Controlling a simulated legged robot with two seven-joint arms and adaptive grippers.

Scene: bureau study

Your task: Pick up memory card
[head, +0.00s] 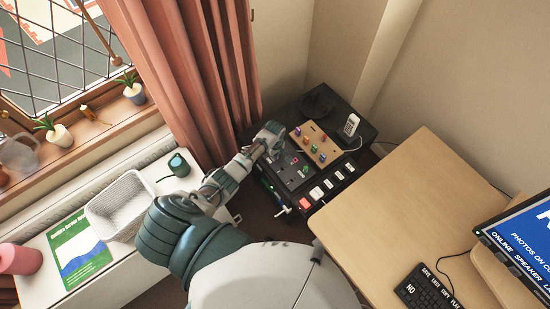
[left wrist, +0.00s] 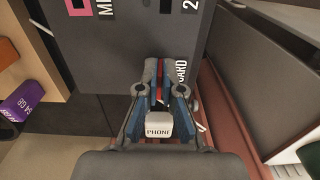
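Several small coloured memory cards (head: 313,148) stand on a wooden board on the dark desk unit. A purple one marked "64 GB" (left wrist: 20,101) shows at the left of the left wrist view. My left gripper (head: 274,136) is over the dark panel, left of the board. In the left wrist view, its fingertips (left wrist: 158,66) are close together at the panel's edge, beside the word "CARD". A thin red strip (left wrist: 160,94) shows between the fingers; whether it is held cannot be told. A white block marked "PHONE" (left wrist: 158,126) shows between the finger bases. My right gripper is out of view.
The dark panel (left wrist: 130,50) carries printed labels. A row of red and white buttons (head: 316,193) lies along the unit's front, and a phone (head: 351,125) stands at its back. A pink curtain (head: 200,70) hangs close to my left arm. A wooden desk (head: 400,190) is at right.

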